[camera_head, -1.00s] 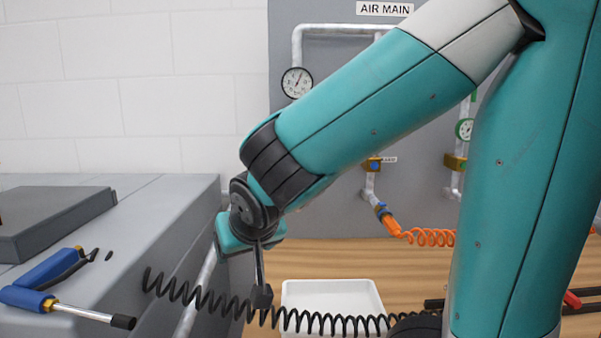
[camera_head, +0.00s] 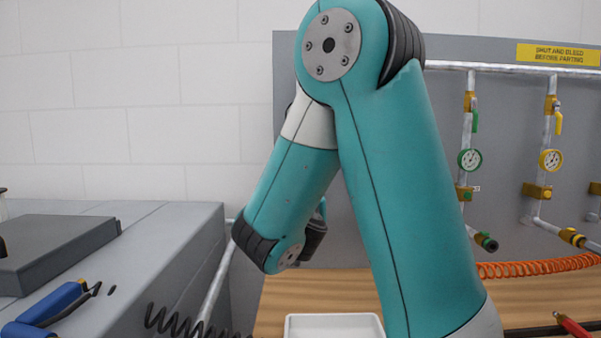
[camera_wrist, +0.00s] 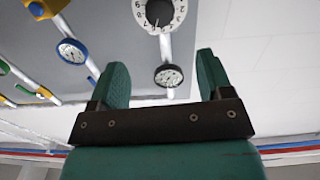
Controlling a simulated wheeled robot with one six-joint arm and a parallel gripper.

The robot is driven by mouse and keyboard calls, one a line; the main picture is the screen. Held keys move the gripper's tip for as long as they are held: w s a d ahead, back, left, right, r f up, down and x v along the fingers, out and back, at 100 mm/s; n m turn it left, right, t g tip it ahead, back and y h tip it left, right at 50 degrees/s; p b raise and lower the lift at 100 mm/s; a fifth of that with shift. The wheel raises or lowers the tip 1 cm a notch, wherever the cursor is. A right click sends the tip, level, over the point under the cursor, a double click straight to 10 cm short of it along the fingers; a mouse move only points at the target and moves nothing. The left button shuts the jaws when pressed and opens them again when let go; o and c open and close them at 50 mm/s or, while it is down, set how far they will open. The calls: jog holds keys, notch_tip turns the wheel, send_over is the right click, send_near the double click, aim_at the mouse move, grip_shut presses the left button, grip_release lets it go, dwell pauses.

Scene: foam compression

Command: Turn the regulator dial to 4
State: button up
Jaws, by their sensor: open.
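The regulator dial (camera_wrist: 160,12) shows at the top edge of the wrist view, partly cut off. It is a white numbered disc with a dark knob in its middle; I cannot tell which number it is set to. A round white gauge (camera_wrist: 169,75) lies below it in that picture, between my fingers' outlines. My gripper (camera_wrist: 161,78) is open and empty, with its two green fingers wide apart. It is apart from the dial. In the head view my arm covers the part of the panel where the dial might be, and the gripper's fingers are hidden.
A grey panel carries pipes with a green gauge (camera_head: 470,160) and a yellow gauge (camera_head: 551,160). An orange coiled hose (camera_head: 535,268) hangs below. A white tray (camera_head: 335,319) lies on the wooden bench (camera_head: 268,307). A blue-handled tool (camera_head: 48,303) and black coil (camera_head: 170,322) are at left.

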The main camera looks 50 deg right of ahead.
jog(key=p+x, duration=0.7)
jog(key=x, duration=0.5)
jog(key=shift+f, duration=0.1)
jog(key=c, duration=0.9)
